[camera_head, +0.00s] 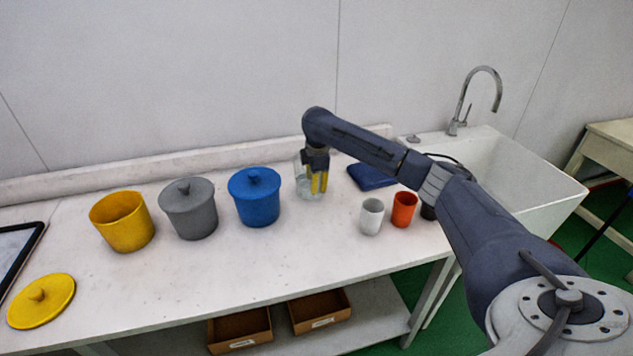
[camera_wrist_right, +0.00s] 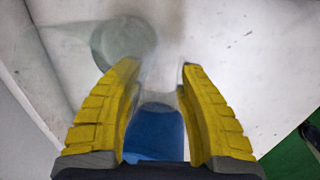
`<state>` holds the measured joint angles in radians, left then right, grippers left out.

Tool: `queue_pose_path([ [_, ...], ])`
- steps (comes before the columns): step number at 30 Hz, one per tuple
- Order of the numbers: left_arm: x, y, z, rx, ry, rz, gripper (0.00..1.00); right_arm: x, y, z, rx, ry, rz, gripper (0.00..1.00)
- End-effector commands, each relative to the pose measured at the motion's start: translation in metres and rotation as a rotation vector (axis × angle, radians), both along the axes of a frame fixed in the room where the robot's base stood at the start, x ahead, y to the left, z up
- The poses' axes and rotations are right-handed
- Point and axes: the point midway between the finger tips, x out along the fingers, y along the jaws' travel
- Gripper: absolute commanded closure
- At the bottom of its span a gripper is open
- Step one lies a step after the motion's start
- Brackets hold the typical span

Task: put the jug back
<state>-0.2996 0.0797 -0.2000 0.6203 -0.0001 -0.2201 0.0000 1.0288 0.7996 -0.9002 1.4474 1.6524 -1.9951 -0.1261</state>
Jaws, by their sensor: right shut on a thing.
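The clear, see-through jug (camera_head: 302,187) is upright at the back of the table, just right of the blue lidded pot. My right gripper (camera_head: 318,183) reaches down to it from above and is shut on it with its yellow fingers. In the right wrist view the fingers (camera_wrist_right: 160,78) stand either side of the faint clear jug wall (camera_wrist_right: 158,88). I cannot tell whether the jug's base touches the table. My left gripper is not in view.
Left of the jug stand a blue lidded pot (camera_head: 254,202), a grey lidded pot (camera_head: 189,212) and an open yellow pot (camera_head: 122,226). A yellow lid (camera_head: 41,303) lies front left. A blue folded item (camera_head: 371,177), white cup (camera_head: 371,219) and orange cup (camera_head: 403,211) are right, near the sink (camera_head: 520,180).

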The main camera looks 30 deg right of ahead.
Motion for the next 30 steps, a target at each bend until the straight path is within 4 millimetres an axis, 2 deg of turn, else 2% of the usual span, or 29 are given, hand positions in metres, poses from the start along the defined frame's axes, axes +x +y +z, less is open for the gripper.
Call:
queue_pose_path([
  [4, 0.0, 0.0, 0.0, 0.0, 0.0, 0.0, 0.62, 0.001, 0.0, -0.002, -0.001, -0.002, 0.0, 1.0],
  [5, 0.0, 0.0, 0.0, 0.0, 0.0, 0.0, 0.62, 0.0, 0.0, -0.002, 0.0, 0.0, 0.001, 0.56],
  [9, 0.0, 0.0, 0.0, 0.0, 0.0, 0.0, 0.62, 0.0, 0.0, -0.002, -0.001, 0.0, 0.0, 0.4],
  [20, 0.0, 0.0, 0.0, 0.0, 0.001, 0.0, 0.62, 0.0, 0.0, 0.002, 0.0, -0.001, 0.0, 0.39],
  [25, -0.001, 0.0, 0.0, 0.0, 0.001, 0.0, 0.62, -0.003, 0.002, 0.023, -0.002, -0.005, 0.0, 0.39],
  [30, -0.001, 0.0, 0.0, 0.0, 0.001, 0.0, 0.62, -0.01, 0.004, 0.053, -0.003, -0.004, 0.001, 0.39],
])
